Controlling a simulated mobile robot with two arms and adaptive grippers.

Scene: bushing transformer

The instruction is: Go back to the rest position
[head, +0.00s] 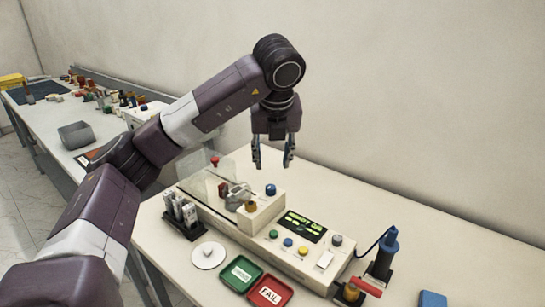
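My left gripper (272,155) hangs fingers down above the back of the test machine (310,255), apart from it. Its two fingers are spread with a gap between them, and nothing shows between them. My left arm comes in from the lower left, rises and bends down at the wrist. My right gripper is not in view.
The machine has a clear guard, coloured buttons and a lit display (306,226). A green tray (240,273), a red FAIL tray (270,293), a white disc (208,255) and a dark rack (184,220) stand in front. A blue-handled tool (388,243) stands right. The table's back right is clear.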

